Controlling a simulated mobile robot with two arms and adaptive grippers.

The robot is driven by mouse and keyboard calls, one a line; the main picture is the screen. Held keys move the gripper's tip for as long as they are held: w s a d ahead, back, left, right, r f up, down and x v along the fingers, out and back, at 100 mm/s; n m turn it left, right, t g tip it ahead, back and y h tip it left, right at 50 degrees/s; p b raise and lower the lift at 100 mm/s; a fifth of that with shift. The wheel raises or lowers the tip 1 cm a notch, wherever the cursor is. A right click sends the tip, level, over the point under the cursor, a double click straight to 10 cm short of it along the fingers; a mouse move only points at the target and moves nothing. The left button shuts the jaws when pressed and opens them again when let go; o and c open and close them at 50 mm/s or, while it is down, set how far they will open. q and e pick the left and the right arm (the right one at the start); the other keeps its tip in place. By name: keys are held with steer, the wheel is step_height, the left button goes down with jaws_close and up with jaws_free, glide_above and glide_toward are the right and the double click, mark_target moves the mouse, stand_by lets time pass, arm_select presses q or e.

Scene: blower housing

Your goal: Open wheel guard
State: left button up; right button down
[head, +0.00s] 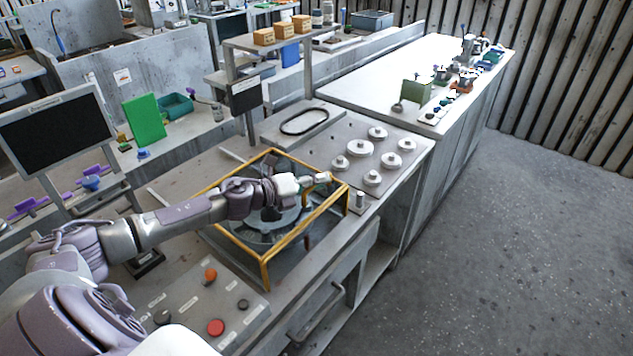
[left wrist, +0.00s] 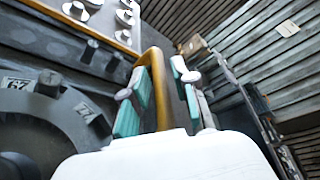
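The wheel guard (head: 310,222) is a yellow-edged frame, seemingly clear-sided, standing over a grey wheel (head: 262,237) on the bench in the head view. My left arm reaches across the guard. My left gripper (head: 322,178) is at the guard's right corner. In the left wrist view, the teal-padded fingers of my left gripper (left wrist: 163,95) are apart, with a yellow bar of the guard (left wrist: 155,62) between them. The bar is nearer the left pad; I cannot tell whether it touches. The wheel (left wrist: 40,125) lies to the left there. My right gripper is not in view.
Several round metal parts stand on a plate (head: 390,177) right of the guard. A control panel (head: 190,305) with red and orange buttons is at the front. A monitor (head: 55,130) stands at left. The floor (head: 500,240) at right is clear.

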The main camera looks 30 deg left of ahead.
arm_select(q)
jaws_close()
